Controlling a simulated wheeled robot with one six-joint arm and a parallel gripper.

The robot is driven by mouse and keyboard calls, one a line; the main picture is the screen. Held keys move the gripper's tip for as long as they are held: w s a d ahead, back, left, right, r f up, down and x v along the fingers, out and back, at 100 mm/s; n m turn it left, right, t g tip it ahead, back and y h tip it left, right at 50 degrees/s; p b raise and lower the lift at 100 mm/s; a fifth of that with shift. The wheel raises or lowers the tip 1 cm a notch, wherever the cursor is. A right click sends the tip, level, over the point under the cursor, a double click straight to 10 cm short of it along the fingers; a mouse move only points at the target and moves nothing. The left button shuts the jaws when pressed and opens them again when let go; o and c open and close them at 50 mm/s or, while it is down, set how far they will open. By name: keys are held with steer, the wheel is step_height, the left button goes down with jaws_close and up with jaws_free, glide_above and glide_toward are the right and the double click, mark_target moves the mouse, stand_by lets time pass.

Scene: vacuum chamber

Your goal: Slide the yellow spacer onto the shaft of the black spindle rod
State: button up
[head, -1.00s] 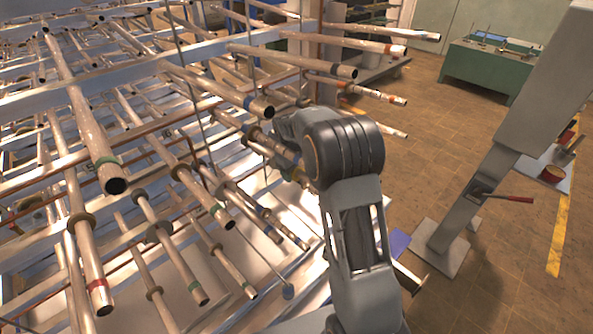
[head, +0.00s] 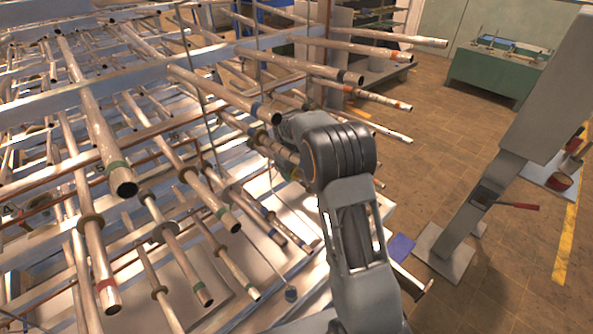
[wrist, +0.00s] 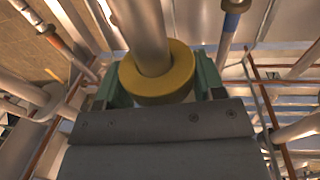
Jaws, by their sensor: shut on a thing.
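The yellow spacer (wrist: 158,90) is a thick ring in the middle of the wrist view. My gripper (wrist: 160,82) is shut on it, with a green finger on each side. A pale, metallic-looking rod (wrist: 142,28) comes down from the top of the wrist view and into the spacer's hole, so the spacer appears to be around it. I cannot make out a black colour on this rod in the wrist view. How far the rod passes through is hidden by the spacer and my gripper. In the head view my own wrist covers most of the gripper.
Many pipes with coloured bands stick out of a metal rack (head: 100,90) close around my arm. A blue-banded rod (wrist: 232,20) stands near the right finger. A grey post (head: 490,190) and a green bench (head: 495,72) stand right. The floor (head: 430,140) between is open.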

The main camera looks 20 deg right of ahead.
steer(key=shift+w+a+f+p, duration=0.1)
steer(key=shift+w+a+p, duration=0.25)
steer(key=shift+w, duration=0.35)
steer(key=shift+w+a+p, duration=0.2)
steer(key=shift+w+a, duration=0.1)
steer(key=shift+w, duration=0.35)
steer(key=o, duration=1)
steer(key=shift+o, duration=0.2)
step_height(320, 180, up, 12)
steer(key=a+b, duration=0.1)
steer(key=b, duration=0.1)
steer(key=shift+s+a, duration=0.15)
steer(key=shift+s, duration=0.2)
